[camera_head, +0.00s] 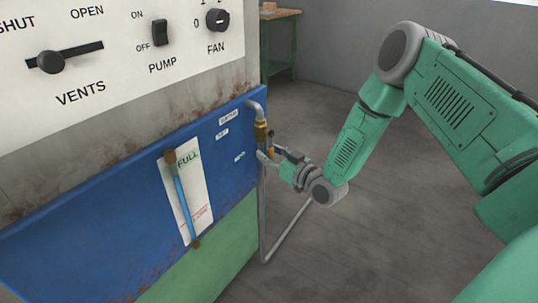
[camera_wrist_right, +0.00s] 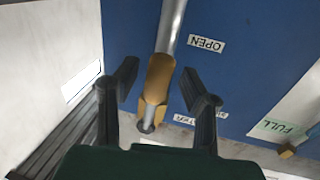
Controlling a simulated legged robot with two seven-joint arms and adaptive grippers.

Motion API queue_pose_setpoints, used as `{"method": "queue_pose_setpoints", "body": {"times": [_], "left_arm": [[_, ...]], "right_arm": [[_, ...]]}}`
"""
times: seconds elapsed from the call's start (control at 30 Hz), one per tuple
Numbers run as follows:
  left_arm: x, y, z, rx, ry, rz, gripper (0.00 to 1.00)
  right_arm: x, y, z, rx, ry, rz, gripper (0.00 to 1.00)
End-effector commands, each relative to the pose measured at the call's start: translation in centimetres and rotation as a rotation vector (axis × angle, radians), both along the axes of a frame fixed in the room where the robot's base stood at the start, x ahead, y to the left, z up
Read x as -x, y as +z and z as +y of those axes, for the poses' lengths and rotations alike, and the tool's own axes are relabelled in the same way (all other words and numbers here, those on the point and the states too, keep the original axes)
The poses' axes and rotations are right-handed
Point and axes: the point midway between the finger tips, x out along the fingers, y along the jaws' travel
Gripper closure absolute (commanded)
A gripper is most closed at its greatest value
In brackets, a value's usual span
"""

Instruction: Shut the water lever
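A brass water valve (camera_head: 261,130) sits on a grey pipe at the right edge of the blue panel (camera_head: 120,215). My right gripper (camera_head: 268,156) is just below it, close to the panel's edge. In the right wrist view the brass valve (camera_wrist_right: 157,80) lies between the two black fingers of my right gripper (camera_wrist_right: 160,72). The fingers are spread, with a gap on each side of the brass. An OPEN label (camera_wrist_right: 206,44) is beside the pipe; a WATER label is partly hidden by a finger. I cannot tell the lever's exact position. My left gripper is out of view.
The panel has a FULL gauge with a blue tube (camera_head: 183,205). Above are the vents slider (camera_head: 50,62), pump switch (camera_head: 160,32) and fan knob (camera_head: 217,20). Grey pipes (camera_head: 290,228) run below the valve. A green table (camera_head: 280,38) stands behind; the floor right is clear.

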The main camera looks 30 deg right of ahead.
Motion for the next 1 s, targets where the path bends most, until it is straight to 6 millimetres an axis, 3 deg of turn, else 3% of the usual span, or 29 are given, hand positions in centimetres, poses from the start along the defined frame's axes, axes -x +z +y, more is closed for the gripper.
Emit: {"method": "queue_pose_setpoints", "body": {"times": [0.2,0.3,0.33,1.0], "left_arm": [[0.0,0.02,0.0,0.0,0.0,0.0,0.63],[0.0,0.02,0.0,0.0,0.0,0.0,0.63],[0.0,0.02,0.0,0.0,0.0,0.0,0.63],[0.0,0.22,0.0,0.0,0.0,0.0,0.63]], "right_arm": [[0.0,-0.08,-0.13,-0.002,-0.001,0.0,0.62],[0.01,-0.09,-0.13,-0.002,-0.001,0.001,0.98],[0.03,-0.09,-0.12,-0.002,-0.001,0.0,1.0],[0.14,-0.04,0.03,-0.027,-0.001,0.011,1.0]]}}
